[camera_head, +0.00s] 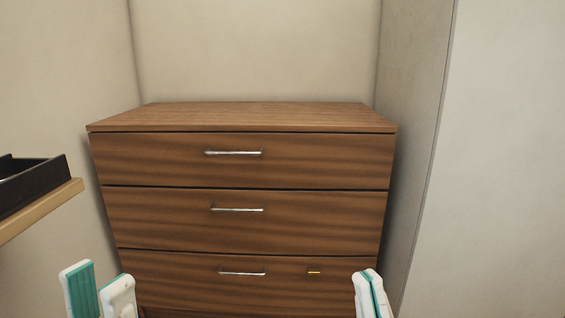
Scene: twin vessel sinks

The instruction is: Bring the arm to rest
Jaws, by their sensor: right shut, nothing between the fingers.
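My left gripper (98,277) shows at the bottom left, in front of the dresser's lower left side. Its two white fingers, one with a teal pad in view, stand apart with nothing seen between them. My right gripper (369,275) shows at the bottom right, in front of the dresser's lower right side. Its white and teal fingers are together, with nothing held. Most of both arms is below the picture's edge.
A brown wooden dresser (240,115) stands in an alcove, its drawers shut and its top bare. A dark basin (35,187) on a wooden counter (40,212) juts in at left. A pale wall (505,160) stands at right.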

